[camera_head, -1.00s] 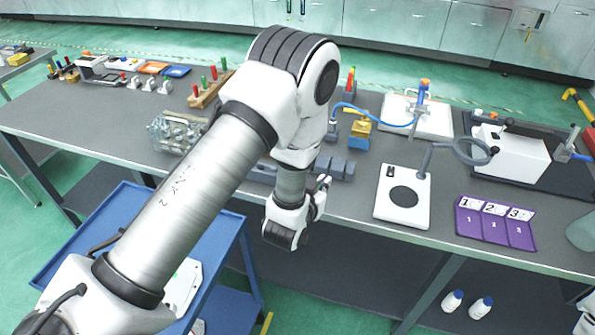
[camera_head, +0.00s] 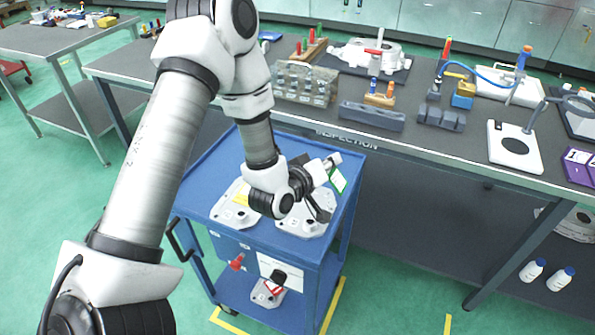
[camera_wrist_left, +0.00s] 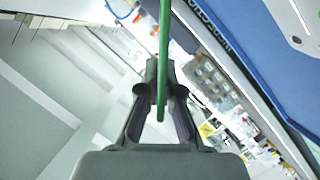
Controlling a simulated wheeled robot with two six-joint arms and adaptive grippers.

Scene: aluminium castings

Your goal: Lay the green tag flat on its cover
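My left gripper (camera_head: 320,203) is above the right part of a blue cart. It is shut on the green tag (camera_head: 338,180), a small white card with a green border. In the left wrist view the tag (camera_wrist_left: 164,45) stands edge-on between the two dark fingers (camera_wrist_left: 161,100). Two white cast covers lie on the cart top: a left one (camera_head: 228,212) with a yellow tag (camera_head: 241,198) on it, and a right one (camera_head: 310,228) below the gripper, partly hidden by it. The tag is held up, apart from both covers. My right gripper is not in view.
The blue cart (camera_head: 208,172) has a raised rim. A white casting with a red-edged tag (camera_head: 270,290) is on its lower shelf. The grey inspection bench (camera_head: 400,140) stands close behind, holding fixtures, a white pad (camera_head: 514,160) and a purple board (camera_head: 580,165).

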